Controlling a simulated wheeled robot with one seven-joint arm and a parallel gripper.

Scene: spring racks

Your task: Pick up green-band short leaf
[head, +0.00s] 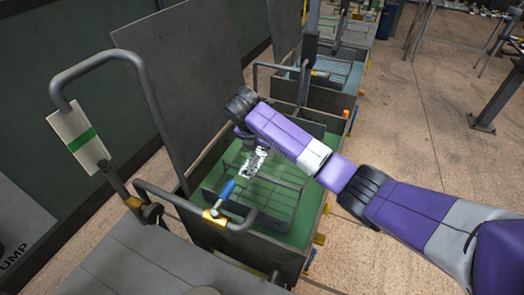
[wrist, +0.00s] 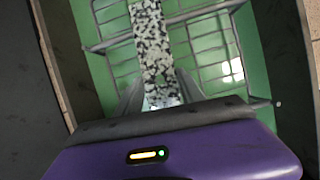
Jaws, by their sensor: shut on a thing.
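A flat, straight leaf strip (wrist: 152,45) with a mottled black, white and grey surface runs up from my gripper (wrist: 160,98) in the wrist view. The two grey fingers close on its near end from either side. No green band shows on the visible part of the strip. In the head view my gripper (head: 252,146) is over the green-lined tank, with the pale mottled strip (head: 257,162) below it, above a wire rack (head: 270,200). The fingers' contact is small and partly hidden there.
The green tank (head: 318,225) has raised walls around the rack. A tag with a green stripe (head: 78,140) hangs on a tall bent pipe at left. A second tank (head: 322,97) stands behind.

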